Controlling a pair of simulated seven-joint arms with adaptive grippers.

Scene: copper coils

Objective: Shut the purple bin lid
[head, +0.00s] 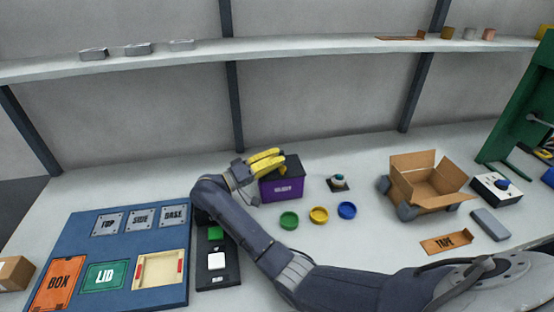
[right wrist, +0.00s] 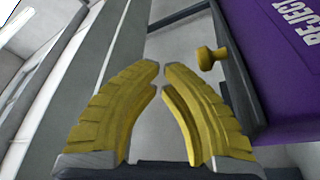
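The purple bin (head: 281,191), labelled REJECT, stands on the table near the middle. In the right wrist view its purple face (right wrist: 285,60) fills the upper right. Its dark lid (head: 293,164) lies along the top, partly hidden by my right gripper; I cannot tell whether it is fully down. A yellow knob (right wrist: 207,57) sticks out from the lid's dark edge (right wrist: 236,70). My right gripper (head: 283,158) is over the bin's upper left. Its yellow fingers (right wrist: 161,70) are nearly together, with a narrow gap holding nothing, beside the knob. My left gripper is out of view.
Green, yellow (head: 319,214) and blue rings lie before the bin. A small dark device (head: 339,182) and an open carton (head: 402,194) stand to the right. A blue board (head: 70,235) lies left. My right arm crosses the front. A shelf (head: 300,50) runs behind.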

